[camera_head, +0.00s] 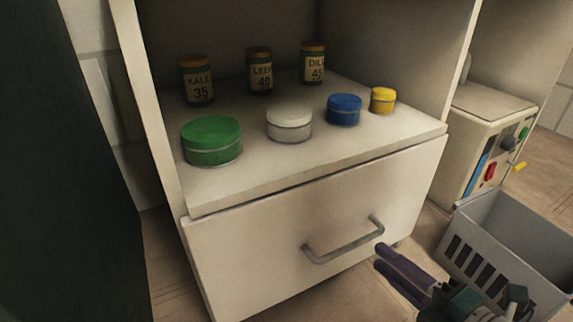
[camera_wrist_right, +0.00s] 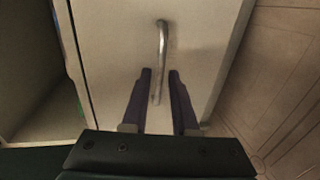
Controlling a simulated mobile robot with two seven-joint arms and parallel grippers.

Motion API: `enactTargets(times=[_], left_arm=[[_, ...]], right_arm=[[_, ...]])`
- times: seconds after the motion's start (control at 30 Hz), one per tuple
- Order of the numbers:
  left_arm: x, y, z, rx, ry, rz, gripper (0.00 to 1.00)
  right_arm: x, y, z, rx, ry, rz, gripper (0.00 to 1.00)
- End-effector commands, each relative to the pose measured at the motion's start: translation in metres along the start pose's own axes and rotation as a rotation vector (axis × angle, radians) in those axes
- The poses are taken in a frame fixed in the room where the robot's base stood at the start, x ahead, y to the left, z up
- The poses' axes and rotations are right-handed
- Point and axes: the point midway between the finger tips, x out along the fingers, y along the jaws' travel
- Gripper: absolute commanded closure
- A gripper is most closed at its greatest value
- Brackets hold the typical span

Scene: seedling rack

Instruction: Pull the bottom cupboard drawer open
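The cupboard's bottom drawer (camera_head: 290,225) has a plain cream front and looks shut beneath the shelf. Its grey bar handle (camera_head: 345,243) is on the front; the handle also shows in the right wrist view (camera_wrist_right: 162,42). My right gripper (camera_head: 379,256) has dark purple fingers and is just right of the handle's right end in the head view. In the right wrist view its fingers (camera_wrist_right: 160,72) are apart, with the handle bar lined up between them. I cannot tell if they touch it. My left gripper is not in view.
The shelf above (camera_head: 250,173) holds several lidded tubs, such as a green one (camera_head: 212,142), and three labelled jars at the back. A grey slotted crate (camera_head: 515,235) stands right of the drawer on the floor. Behind it is a cream box (camera_head: 487,120) with coloured controls.

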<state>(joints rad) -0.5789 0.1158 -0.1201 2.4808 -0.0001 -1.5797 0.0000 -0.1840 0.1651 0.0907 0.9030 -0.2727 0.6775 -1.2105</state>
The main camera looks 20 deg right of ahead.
Motion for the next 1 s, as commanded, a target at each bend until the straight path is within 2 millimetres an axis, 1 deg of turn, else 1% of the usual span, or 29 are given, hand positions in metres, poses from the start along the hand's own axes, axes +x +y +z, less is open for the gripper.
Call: enactTargets(times=[0.03, 0.1, 0.2, 0.3, 0.47, 0.73, 0.9, 0.97, 1.0], left_arm=[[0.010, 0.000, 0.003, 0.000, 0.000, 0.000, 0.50], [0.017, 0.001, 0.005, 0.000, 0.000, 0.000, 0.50], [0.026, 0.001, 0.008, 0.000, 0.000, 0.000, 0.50], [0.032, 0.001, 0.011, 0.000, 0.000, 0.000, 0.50], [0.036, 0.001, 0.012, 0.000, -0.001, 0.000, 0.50], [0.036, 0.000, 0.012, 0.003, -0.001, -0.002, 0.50], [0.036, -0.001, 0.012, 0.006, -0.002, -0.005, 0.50], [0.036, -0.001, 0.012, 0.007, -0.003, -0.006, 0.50], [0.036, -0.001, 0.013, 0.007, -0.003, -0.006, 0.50]], right_arm=[[0.013, -0.004, 0.000, -0.001, 0.001, 0.004, 0.73], [0.026, -0.004, 0.000, -0.001, 0.001, 0.003, 0.73], [0.044, -0.004, 0.000, 0.000, 0.001, 0.003, 0.73], [0.058, -0.004, 0.000, 0.000, 0.001, 0.002, 0.73], [0.068, -0.002, 0.000, 0.000, 0.000, 0.000, 0.73], [0.069, 0.000, 0.000, 0.001, -0.001, -0.002, 0.73], [0.069, -0.001, 0.000, 0.001, -0.001, -0.001, 0.92], [0.069, -0.001, 0.000, 0.001, -0.001, -0.002, 0.99], [0.069, -0.001, 0.000, 0.001, -0.001, -0.002, 1.00]])
